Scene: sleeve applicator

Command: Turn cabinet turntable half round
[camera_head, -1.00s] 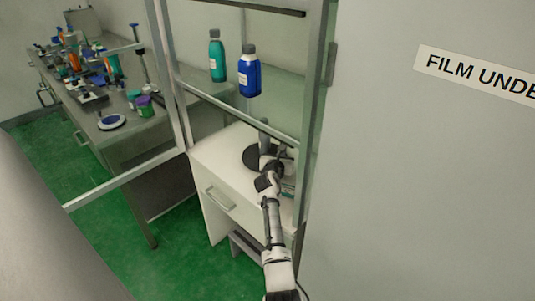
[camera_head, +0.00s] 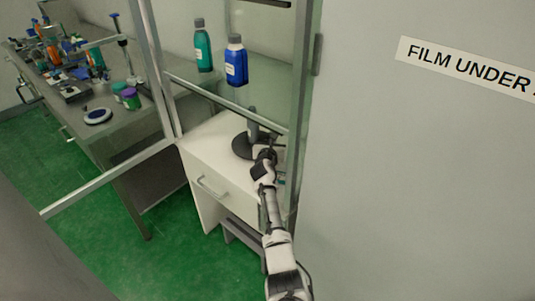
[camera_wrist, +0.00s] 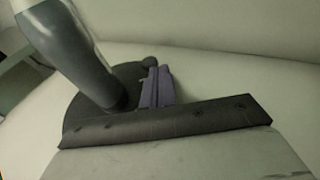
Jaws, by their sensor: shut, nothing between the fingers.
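The turntable is a dark round disc (camera_head: 242,147) on top of the white cabinet (camera_head: 207,147). A grey upright piece (camera_head: 252,129) stands on it, and it also shows large at the left in the wrist view (camera_wrist: 75,45). My gripper (camera_head: 266,156) is low at the right side of the disc, partly hidden by my wrist. In the wrist view my fingers (camera_wrist: 158,76) are together and empty, over or beside the disc's right edge (camera_wrist: 128,78). I cannot tell whether they touch the disc or the grey piece.
A metal frame post (camera_head: 300,110) and a grey wall panel (camera_head: 400,180) stand close at the right. A rail shelf (camera_head: 215,92) with a green bottle (camera_head: 203,50) and a blue bottle (camera_head: 236,66) is above the cabinet. A cluttered bench (camera_head: 125,140) stands left.

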